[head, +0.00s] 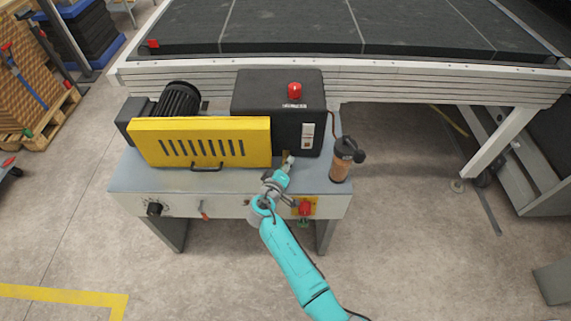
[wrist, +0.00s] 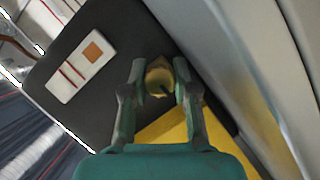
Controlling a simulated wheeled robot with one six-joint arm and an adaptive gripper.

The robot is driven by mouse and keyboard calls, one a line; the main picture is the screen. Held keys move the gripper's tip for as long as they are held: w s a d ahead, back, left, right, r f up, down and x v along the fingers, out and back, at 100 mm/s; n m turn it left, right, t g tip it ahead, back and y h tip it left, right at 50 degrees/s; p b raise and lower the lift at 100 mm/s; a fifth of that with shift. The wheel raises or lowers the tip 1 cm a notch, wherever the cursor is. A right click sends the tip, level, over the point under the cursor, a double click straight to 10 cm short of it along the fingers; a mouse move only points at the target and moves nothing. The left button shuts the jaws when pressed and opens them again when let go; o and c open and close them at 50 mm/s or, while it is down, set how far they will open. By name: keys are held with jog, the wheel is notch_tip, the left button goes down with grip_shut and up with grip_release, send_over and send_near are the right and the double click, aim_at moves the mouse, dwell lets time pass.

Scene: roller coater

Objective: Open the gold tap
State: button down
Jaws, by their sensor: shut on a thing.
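In the head view my gripper (head: 288,162) is at the lower front of the black box (head: 270,105), just right of the yellow guard (head: 200,143). There the tap is mostly hidden by the gripper, and its handle angle cannot be told.
A brown bottle with a black top (head: 342,160) stands close right of my gripper on the grey machine table (head: 150,183). A red button (head: 294,90) tops the box. A red knob (head: 305,208) and a black knob (head: 154,209) are on the table's front. The conveyor (head: 340,75) lies behind.

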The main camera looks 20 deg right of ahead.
jog(key=c, duration=1.2)
grip_release()
jog(key=v, duration=1.2)
jog(key=shift+f, duration=0.1)
